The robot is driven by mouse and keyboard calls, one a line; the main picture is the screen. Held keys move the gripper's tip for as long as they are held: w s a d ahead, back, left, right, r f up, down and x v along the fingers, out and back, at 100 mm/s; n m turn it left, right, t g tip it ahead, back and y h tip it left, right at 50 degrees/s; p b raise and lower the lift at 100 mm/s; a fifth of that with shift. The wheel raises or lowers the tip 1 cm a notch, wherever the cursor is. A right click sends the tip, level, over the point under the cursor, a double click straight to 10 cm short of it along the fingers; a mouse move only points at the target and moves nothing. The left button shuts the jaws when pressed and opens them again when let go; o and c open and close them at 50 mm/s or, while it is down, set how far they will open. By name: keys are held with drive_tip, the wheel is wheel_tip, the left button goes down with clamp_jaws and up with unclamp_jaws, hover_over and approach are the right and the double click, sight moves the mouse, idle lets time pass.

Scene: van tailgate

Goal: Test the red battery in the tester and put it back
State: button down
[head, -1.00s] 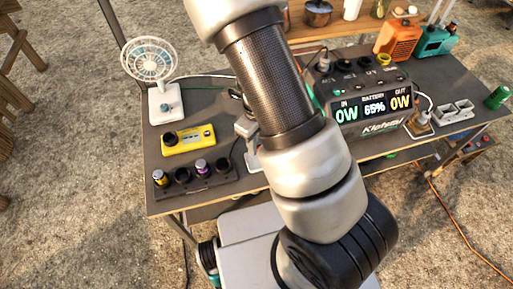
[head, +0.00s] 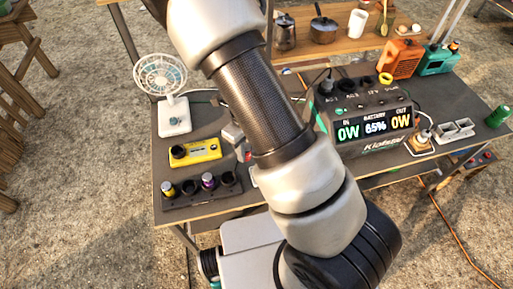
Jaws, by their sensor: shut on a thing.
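My gripper (head: 240,148) shows only in part, beside my upper arm, which hides much of it. It is shut on what looks like the red battery (head: 248,156), a small red patch above the table. The yellow tester (head: 203,152) lies to its left, with a dark round socket at its left end that looks empty. The black battery holder (head: 200,200) is in front of the tester. It holds a yellow-topped battery (head: 168,188) at its left end and a purple battery (head: 208,181) further right. Its other sockets look dark and empty.
A white fan (head: 173,115) stands behind the tester. A power station (head: 375,130) with a lit display stands right of my arm. A green can (head: 497,116) is at the table's right end. Some bare grey tabletop (head: 172,218) shows around the holder.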

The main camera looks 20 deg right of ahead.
drive_tip(key=w+a+p, duration=0.1)
drive_tip(key=w+a, duration=0.5)
drive_tip(key=a, duration=0.5)
drive_tip(key=w+a+p, duration=0.2)
drive_tip(key=w+a, duration=0.5)
drive_tip(key=a, duration=0.4)
drive_tip(key=shift+a+p, duration=0.3)
drive_tip(key=shift+a, duration=0.05)
drive_tip(key=shift+f+b, duration=1.75)
drive_tip(key=shift+f, duration=0.5)
drive_tip(key=shift+f+b, duration=0.15)
drive_tip(key=shift+b, duration=0.15)
drive_tip(key=shift+f+b, duration=0.75)
drive_tip(key=shift+f, duration=0.15)
drive_tip(key=shift+s+d+f, duration=0.1)
drive_tip(key=shift+f, duration=0.1)
